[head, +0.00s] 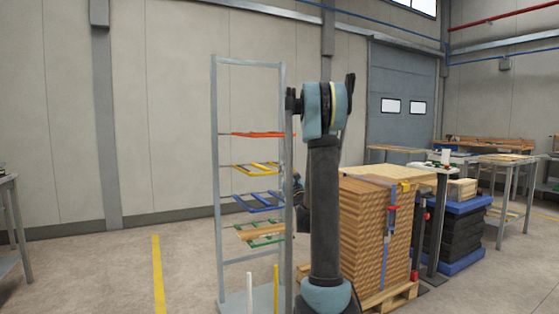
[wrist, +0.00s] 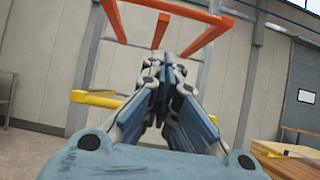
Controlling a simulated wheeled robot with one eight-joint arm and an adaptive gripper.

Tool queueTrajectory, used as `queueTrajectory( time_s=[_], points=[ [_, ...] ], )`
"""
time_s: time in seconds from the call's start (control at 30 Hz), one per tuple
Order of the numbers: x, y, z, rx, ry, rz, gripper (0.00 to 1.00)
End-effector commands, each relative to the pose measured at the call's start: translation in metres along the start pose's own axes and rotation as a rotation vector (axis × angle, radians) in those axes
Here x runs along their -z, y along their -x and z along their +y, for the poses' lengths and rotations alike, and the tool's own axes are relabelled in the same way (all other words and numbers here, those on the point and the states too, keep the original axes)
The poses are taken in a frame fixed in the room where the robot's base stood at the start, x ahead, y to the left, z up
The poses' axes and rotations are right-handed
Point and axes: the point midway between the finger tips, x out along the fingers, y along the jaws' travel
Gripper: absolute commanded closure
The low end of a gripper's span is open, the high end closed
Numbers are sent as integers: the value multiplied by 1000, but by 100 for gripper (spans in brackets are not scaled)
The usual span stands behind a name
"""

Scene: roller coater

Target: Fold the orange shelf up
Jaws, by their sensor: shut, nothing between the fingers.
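The orange shelf (head: 256,134) is the top one on a grey metal rack (head: 216,190) in the head view. It lies roughly level, jutting out as a thin frame. In the wrist view the orange shelf (wrist: 207,35) shows as orange bars above and beyond my gripper (wrist: 168,62). My gripper is shut and empty, with its fingertips pointing up toward the shelf from below. I see no clear contact, and the exact gap cannot be told. In the head view my arm hides most of the gripper.
Below the orange shelf are a yellow shelf (head: 255,169), a blue shelf (head: 258,201) and a green shelf (head: 265,240) holding wooden boards. A strapped wood stack (head: 362,235) stands right of the rack.

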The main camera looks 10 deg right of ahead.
Motion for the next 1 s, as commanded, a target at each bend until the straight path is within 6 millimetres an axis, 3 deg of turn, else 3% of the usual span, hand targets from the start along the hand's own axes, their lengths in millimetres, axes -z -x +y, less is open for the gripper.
queueTrajectory(
  time_s=[0.57,0.8,1.0],
  points=[
    [0,-96,0,1,-5,2,100],
    [-21,-115,0,3,-3,2,100],
    [-28,-121,-1,3,-4,2,100]
  ],
)
